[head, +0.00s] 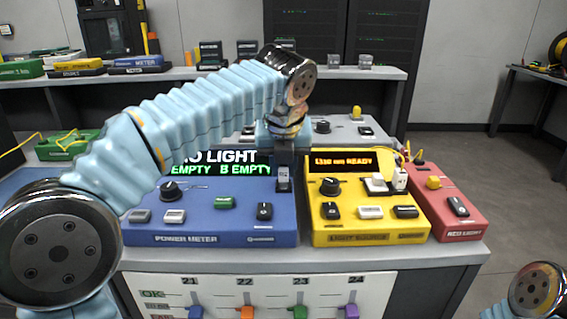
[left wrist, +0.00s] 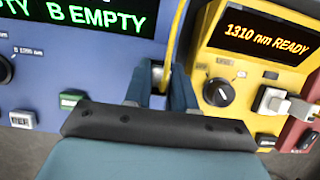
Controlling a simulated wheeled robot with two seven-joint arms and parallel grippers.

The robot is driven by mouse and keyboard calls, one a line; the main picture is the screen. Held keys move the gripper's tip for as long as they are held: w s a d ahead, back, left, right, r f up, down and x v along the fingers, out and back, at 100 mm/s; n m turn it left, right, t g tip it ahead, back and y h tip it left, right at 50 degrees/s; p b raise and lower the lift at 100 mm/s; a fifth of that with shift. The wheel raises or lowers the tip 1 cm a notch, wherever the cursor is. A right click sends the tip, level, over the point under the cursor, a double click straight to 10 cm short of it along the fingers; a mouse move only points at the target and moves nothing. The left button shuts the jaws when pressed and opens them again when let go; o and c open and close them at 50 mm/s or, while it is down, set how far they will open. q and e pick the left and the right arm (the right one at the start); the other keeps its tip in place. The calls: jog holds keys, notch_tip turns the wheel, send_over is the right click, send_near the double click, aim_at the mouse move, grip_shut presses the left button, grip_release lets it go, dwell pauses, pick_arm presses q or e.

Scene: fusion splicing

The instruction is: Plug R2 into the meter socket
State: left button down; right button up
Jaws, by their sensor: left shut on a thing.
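The blue power meter (head: 212,225) stands on the bench, its display reading NO LIGHT, A EMPTY and B EMPTY. It also shows in the left wrist view (left wrist: 65,62). My left gripper (head: 284,178) points down over the right side of the meter, close to the yellow light source. In the left wrist view its fingers (left wrist: 160,84) are shut on a small plug, mostly hidden between them. A yellow cable (left wrist: 175,38) runs up from there. I cannot read a label R2, and the meter socket is not clearly visible. My right gripper is out of view.
The yellow light source (head: 366,228) reads 1310 nm READY and has a white connector (head: 399,178) at its right. A red box (head: 456,217) stands beside it. Below the bench front is a white panel (head: 270,292) with coloured sliders. A green box (head: 68,146) sits at left.

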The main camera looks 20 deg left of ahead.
pick_arm(q)
jog(key=shift+f+b, duration=0.3)
jog(key=shift+f, duration=0.2)
jog(key=c, duration=0.9)
grip_release()
jog(key=shift+o, duration=0.2)
jog(key=p+v, duration=0.2)
jog(key=v, duration=1.2)
